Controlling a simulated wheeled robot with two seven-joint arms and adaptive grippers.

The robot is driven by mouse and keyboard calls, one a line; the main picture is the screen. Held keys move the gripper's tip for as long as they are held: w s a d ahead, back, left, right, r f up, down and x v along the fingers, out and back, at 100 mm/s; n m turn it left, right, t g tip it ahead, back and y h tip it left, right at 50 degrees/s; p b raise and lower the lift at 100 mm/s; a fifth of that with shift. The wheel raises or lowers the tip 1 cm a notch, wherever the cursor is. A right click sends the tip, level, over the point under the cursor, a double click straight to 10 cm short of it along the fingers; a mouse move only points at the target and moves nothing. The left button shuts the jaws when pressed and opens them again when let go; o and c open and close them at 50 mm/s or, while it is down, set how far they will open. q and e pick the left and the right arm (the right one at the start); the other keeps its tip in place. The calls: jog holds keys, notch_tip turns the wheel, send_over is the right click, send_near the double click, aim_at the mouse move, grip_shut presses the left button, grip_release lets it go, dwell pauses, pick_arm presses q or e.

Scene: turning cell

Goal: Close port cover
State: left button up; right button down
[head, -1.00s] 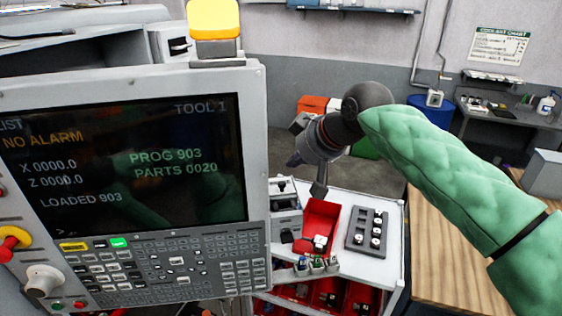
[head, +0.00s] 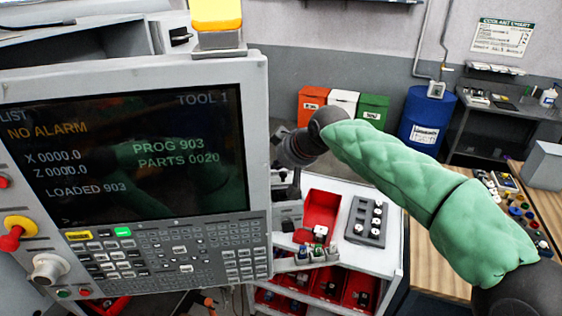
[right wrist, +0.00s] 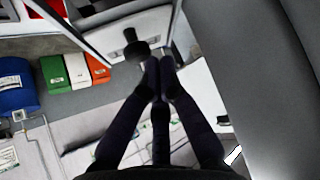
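My right gripper (head: 287,178) reaches down beside the right edge of the control panel in the head view, and the panel hides part of it. In the right wrist view its dark fingers (right wrist: 160,68) come together at the tips, with nothing seen between them. Just beyond the tips is a pale panel (right wrist: 112,36) with a dark round knob (right wrist: 136,46). The tips look close to the knob; I cannot tell if they touch. I cannot tell for sure that this panel is the port cover. My left gripper is not in view.
The control panel (head: 257,150) fills the left of the head view. A white cart (head: 385,262) with a red tray (head: 321,212) and a grey parts block (head: 357,230) stands below the arm. A wooden bench (head: 450,262) is at right. Bins and a blue drum (head: 427,120) stand behind.

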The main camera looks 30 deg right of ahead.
jog(key=s+a+b, duration=0.1)
jog(key=s, duration=0.3)
jog(key=s+a+b, duration=0.1)
jog(key=s, duration=0.2)
jog(key=shift+a+b, duration=0.3)
jog(key=shift+b, duration=0.05)
